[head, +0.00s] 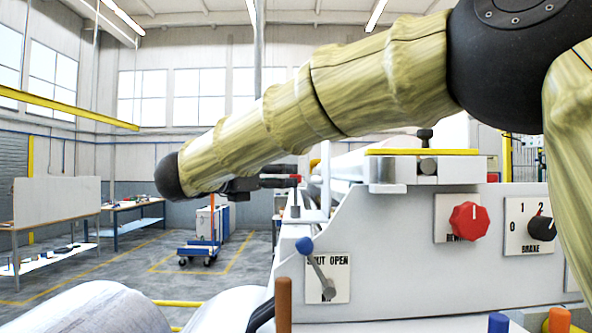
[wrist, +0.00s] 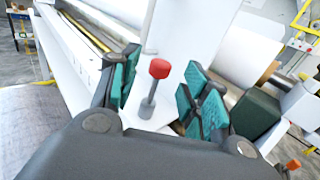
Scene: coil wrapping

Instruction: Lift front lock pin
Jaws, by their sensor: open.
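The lock pin has a red cap on a grey stem and stands upright from a white plate. In the wrist view the red cap (wrist: 159,69) shows between the two teal-padded fingers of my gripper (wrist: 161,88). The pads are spread apart, with visible gaps on both sides of the pin. In the head view my gripper (head: 282,176) points right, and the small red cap (head: 296,178) shows at its fingertips above the machine's left end. I cannot tell the exact depth between fingers and pin.
The white machine body (head: 385,245) carries a red knob (head: 469,221), a black brake knob (head: 541,228) and a blue-tipped lever (head: 305,245). A black-knobbed pin (head: 425,137) stands on its top. Large pale rolls (head: 90,308) lie at the lower left. A blue cart (head: 198,250) stands behind on open floor.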

